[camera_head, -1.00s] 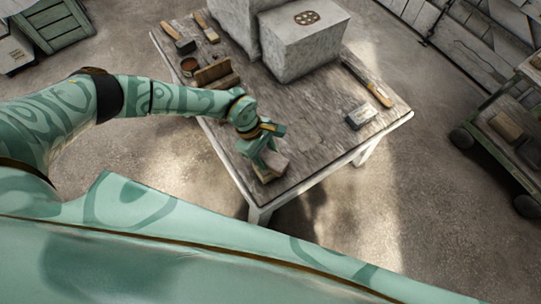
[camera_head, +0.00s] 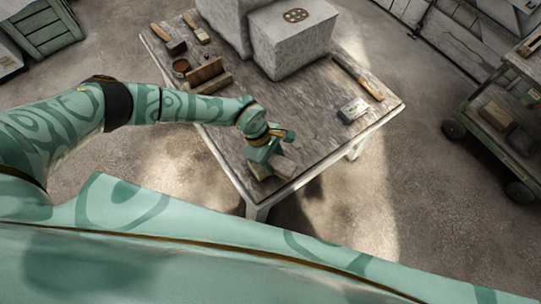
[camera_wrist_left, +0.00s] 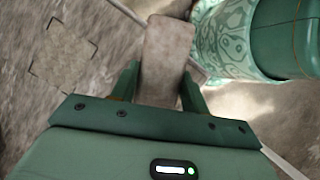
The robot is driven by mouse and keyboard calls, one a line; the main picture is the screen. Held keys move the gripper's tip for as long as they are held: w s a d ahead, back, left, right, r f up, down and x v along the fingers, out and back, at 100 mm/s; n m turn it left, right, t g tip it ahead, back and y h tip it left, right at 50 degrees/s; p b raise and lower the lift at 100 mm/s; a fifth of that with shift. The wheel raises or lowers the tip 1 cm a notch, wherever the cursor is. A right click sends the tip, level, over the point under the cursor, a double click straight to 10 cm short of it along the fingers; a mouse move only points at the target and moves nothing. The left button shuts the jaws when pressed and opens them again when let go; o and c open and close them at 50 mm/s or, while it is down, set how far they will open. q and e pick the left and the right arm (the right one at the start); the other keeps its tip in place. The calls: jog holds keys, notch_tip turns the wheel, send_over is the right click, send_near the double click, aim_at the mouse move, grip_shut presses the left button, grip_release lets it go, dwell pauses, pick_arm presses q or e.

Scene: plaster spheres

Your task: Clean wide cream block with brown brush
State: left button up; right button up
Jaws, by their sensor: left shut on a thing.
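My left gripper (camera_head: 268,162) is over the near corner of the worn wooden table (camera_head: 300,135). It is shut on a pale cream block, which I take for the wide cream block (camera_head: 284,167). In the left wrist view the block (camera_wrist_left: 167,52) sticks out lengthwise between the fingers of the gripper (camera_wrist_left: 158,85). Two brushes with wooden handles lie at the table's far left: one has a dark head (camera_head: 176,46), the other a paler head (camera_head: 203,38). I cannot tell which is the brown brush. My right gripper is not in view.
Large pale stone blocks (camera_head: 290,45) stand at the back. A wooden rack (camera_head: 208,78) and a small round pot (camera_head: 181,66) are at the left. A wood-handled tool (camera_head: 360,78) and a grey box (camera_head: 352,110) lie right. The table's middle is clear.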

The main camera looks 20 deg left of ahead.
pick_arm(q)
jog(key=shift+w+a+r+b, duration=0.15)
jog(key=shift+w+a, duration=0.15)
jog(key=shift+a, duration=0.8)
jog(key=shift+w+a+f+b, duration=0.15)
jog(key=shift+w+a, duration=0.1)
jog(key=shift+a, duration=0.8)
jog(key=shift+r, duration=0.15)
jog(key=shift+s+d+r+p, duration=0.15)
jog(key=shift+d+r+p, duration=0.4)
jog(key=shift+d+p, duration=0.1)
jog(key=shift+s+d+r, duration=0.15)
jog(key=shift+d+r, duration=0.05)
jog(key=shift+d, duration=0.25)
jog(key=shift+f, duration=0.1)
